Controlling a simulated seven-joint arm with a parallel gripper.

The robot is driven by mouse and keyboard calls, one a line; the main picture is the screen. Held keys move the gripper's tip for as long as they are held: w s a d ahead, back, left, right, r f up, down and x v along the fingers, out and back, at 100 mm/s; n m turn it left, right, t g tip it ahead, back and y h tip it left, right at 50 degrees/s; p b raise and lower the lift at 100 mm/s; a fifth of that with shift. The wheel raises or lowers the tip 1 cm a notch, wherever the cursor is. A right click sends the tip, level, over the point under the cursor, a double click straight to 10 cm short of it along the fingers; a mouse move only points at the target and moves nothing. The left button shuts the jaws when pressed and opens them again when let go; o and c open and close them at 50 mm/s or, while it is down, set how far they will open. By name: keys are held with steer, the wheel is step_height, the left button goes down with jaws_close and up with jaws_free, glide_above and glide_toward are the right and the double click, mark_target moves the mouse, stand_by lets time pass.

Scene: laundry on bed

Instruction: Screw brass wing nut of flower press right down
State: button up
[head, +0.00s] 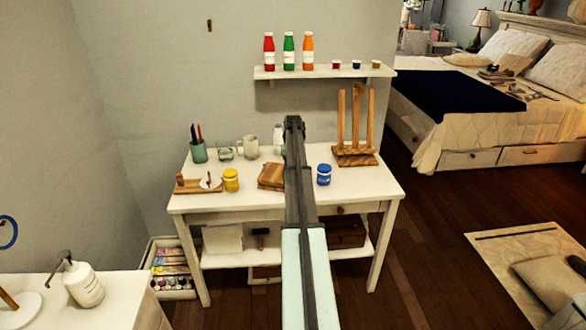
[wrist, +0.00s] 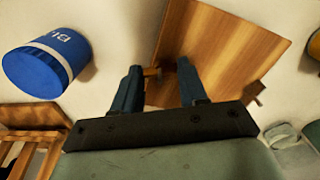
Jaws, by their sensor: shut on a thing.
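The flower press (head: 270,176) is a square wooden block on the white desk, partly hidden behind my arm in the head view. In the wrist view its striped wooden top (wrist: 222,45) fills the upper middle. My gripper (wrist: 158,78) is at the near edge of the press, with its two blue fingers on either side of a small brass-coloured piece, the wing nut (wrist: 152,72). The fingers are shut on it, though little of the nut shows. Another small fitting (wrist: 254,91) shows at the press's right corner. How far down the nut sits cannot be seen.
A blue paint jar (head: 323,175) stands right of the press, and a yellow jar (head: 231,180) stands left. A wooden easel (head: 355,150) is at the desk's back right. Cups and a brush holder (head: 198,152) stand at the back left. A shelf (head: 325,72) with bottles hangs above.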

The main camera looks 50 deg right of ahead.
steer(key=shift+c, duration=1.4)
steer(key=shift+m, duration=0.4)
steer(key=m, duration=0.3)
steer(key=shift+m, duration=2.2)
steer(key=o, duration=1.1)
steer(key=shift+c, duration=0.2)
steer(key=shift+r, duration=0.1)
